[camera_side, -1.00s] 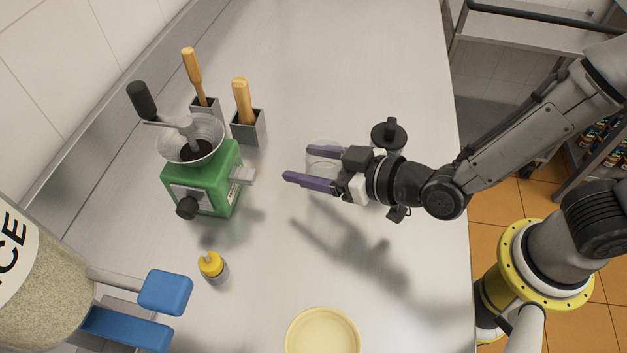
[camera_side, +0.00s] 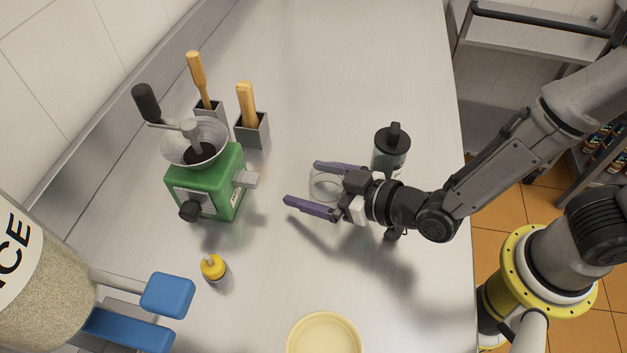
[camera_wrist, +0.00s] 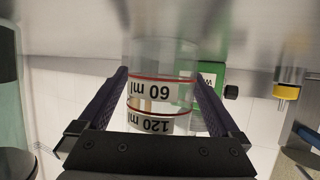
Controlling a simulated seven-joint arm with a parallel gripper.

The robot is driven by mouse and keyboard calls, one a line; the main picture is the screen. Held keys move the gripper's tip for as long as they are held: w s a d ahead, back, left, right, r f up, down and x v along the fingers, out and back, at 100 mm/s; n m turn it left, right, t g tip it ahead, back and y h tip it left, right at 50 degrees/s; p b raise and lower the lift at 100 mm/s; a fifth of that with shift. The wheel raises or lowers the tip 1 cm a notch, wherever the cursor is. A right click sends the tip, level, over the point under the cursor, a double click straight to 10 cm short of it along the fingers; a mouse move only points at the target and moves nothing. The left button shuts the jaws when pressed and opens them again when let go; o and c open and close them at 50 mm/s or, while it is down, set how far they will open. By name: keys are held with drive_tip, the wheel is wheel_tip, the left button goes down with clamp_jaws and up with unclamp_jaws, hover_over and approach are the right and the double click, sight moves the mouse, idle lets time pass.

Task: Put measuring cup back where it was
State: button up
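The measuring cup (camera_side: 325,184) is clear and stands near the middle of the counter, partly hidden by my gripper in the side view. The wrist view shows the cup (camera_wrist: 160,90) between my fingers, with red lines and upside-down "60 ml" and "120 ml" marks. My gripper (camera_side: 302,183) has two purple fingers, spread apart on either side of the cup. I cannot tell whether the cup's base touches the counter.
A dark-lidded canister (camera_side: 391,145) stands close behind my gripper. A green grinder (camera_side: 212,182) stands left, with two wooden-handled tools in holders (camera_side: 252,132) behind it. A yellow-topped bottle (camera_side: 214,270) and a cream bowl (camera_side: 324,335) are nearer the front. The far counter is clear.

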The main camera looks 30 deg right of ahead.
sight(342, 190)
drive_tip(key=shift+r, duration=0.1)
drive_tip(key=shift+s+r, duration=0.15)
drive_tip(key=shift+s, duration=0.05)
drive_tip(key=v, duration=0.7)
drive_tip(key=shift+d, duration=0.1)
